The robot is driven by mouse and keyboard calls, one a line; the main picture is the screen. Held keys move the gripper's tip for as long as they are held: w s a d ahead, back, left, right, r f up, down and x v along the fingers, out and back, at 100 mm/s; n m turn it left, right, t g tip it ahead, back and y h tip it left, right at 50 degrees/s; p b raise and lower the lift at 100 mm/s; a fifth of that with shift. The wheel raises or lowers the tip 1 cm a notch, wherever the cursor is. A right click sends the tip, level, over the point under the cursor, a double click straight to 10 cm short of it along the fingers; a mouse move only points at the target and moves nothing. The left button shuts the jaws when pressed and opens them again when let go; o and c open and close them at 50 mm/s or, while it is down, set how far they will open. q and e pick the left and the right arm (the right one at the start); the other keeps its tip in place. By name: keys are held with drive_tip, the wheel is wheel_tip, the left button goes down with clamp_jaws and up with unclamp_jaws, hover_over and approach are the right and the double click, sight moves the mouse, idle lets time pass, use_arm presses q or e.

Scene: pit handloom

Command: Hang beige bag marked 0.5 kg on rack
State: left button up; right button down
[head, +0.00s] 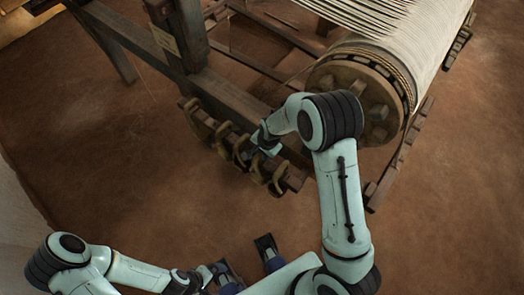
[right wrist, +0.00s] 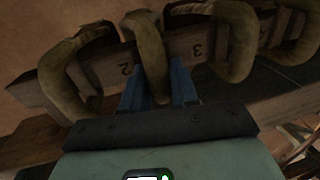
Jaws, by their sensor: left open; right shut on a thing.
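The rack is a wooden rail (head: 233,143) with several curved brown hooks, low at the side of the loom. In the right wrist view its numbered face (right wrist: 183,49) shows the marks 2 and 3. My left gripper (head: 214,270) is open near the bottom edge, away from the rack.
The loom's wooden frame (head: 190,65) rises behind the rack. A large cloth roller with a round wooden end (head: 372,100) stands close to the right of my right arm. A pale wall (head: 15,205) is at the left. The brown floor (head: 120,160) left of the rack is clear.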

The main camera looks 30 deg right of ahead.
idle(0.3)
drive_tip(key=c, duration=0.8)
unclamp_jaws()
drive_tip(key=shift+f, duration=0.15)
drive_tip(key=r+p, duration=0.1)
drive_tip(key=r, duration=0.3)
drive_tip(key=s+r+p, duration=0.1)
drive_tip(key=r, duration=0.4)
drive_tip(key=s+d+r+p, duration=0.1)
drive_tip(key=r, duration=0.3)
drive_tip(key=shift+s+r, duration=0.15)
drive_tip(key=shift+s, duration=0.1)
